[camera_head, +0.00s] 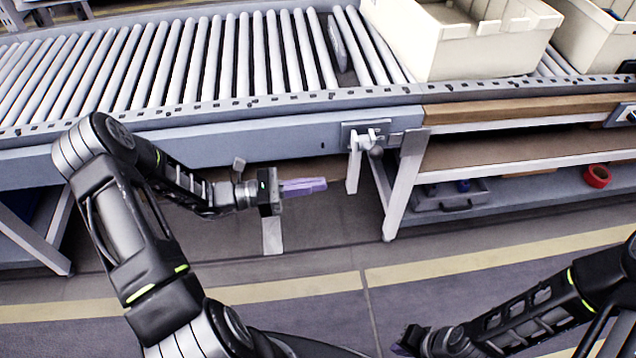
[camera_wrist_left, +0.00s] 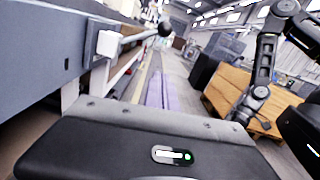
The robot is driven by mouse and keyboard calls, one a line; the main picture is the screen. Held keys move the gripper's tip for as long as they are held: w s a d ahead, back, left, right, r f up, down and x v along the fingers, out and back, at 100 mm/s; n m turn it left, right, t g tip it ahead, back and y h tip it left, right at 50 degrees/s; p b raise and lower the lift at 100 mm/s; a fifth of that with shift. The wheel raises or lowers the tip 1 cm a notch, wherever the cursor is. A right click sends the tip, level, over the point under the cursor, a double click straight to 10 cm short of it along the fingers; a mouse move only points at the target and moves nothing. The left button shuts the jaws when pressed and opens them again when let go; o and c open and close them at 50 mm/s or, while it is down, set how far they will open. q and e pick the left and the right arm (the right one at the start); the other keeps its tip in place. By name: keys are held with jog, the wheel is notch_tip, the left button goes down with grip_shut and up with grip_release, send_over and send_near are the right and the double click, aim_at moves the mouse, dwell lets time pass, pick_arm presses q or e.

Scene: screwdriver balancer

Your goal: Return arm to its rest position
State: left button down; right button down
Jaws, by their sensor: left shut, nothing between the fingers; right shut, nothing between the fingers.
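My left gripper (camera_head: 303,187) is shut and empty in the head view, with its purple fingers together and pointing right. It is held in front of and below the edge of the roller conveyor (camera_head: 240,60), apart from it. Its purple fingers also show in the left wrist view (camera_wrist_left: 158,92). My right gripper (camera_head: 404,345) is low at the bottom of the head view, over the floor. It is shut, and its fingertips are small and partly hidden.
Cream bins (camera_head: 480,45) stand on the conveyor at the right. A white bracket with a knob (camera_head: 366,137) sticks out from the conveyor's front, right of my left gripper. A lower shelf holds red tape (camera_head: 597,176) and a grey tray (camera_head: 455,195). Floor in front is clear.

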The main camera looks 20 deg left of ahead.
dwell(0.3)
pick_arm(q)
jog(key=s+d+f+m+g+y+p, duration=0.1)
jog(key=s+d+f+m+g+y, duration=0.1)
jog(key=s+f+m+g+y, duration=0.45)
jog(key=s+d+f+m+g+y+p, duration=0.1)
jog(key=s+d+f+m+g+y, duration=0.15)
jog(key=s+f, duration=0.8)
jog(key=s+d+r+m+y+p, duration=0.1)
jog(key=d+m+p, duration=0.2)
jog(key=d+m, duration=0.3)
jog(key=s+d+r+m+y+p, duration=0.1)
jog(key=s+d+r+m+p, duration=0.1)
jog(key=d+m, duration=0.4)
jog(key=m+p, duration=0.1)
jog(key=m, duration=0.2)
jog(key=shift+r+y+p, duration=0.25)
jog(key=shift+y+p, duration=0.05)
jog(key=shift+p, duration=0.05)
